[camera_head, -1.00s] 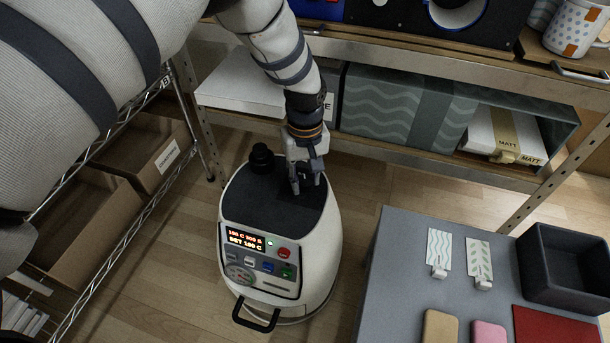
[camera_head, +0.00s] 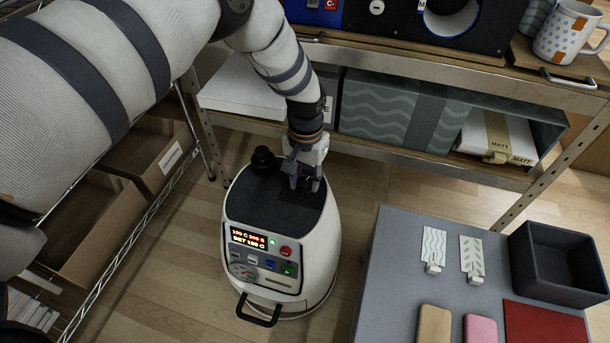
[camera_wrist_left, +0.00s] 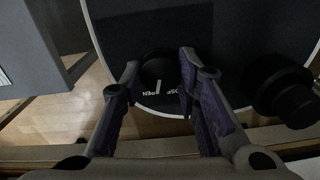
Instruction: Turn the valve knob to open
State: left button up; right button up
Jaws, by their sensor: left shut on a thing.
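The valve knob (camera_wrist_left: 158,72) is dark and round, on the black top of the white rounded machine (camera_head: 318,250). In the left wrist view it sits between the fingers of my left gripper (camera_wrist_left: 157,88), which is shut on it. White lettering around the knob is partly hidden; a piece of "OPEN" shows, with a white line beside it. In the head view my left gripper (camera_head: 304,184) points down at the rear right of the machine's top and hides the knob. My right gripper is in neither view.
A black cap (camera_head: 263,158) stands on the machine's top, left of the gripper; it also shows in the wrist view (camera_wrist_left: 283,88). A shelf (camera_head: 420,160) with boxes is close behind. A grey table (camera_head: 395,250) is at the right, and a wire rack with bins (camera_head: 100,220) at the left.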

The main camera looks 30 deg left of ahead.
aim_at(305, 181)
pick_arm(q)
jog(key=shift+m, duration=0.8)
jog(key=o, duration=1.2)
jog(key=shift+c, duration=0.2)
notch_tip(305, 181, up, 12)
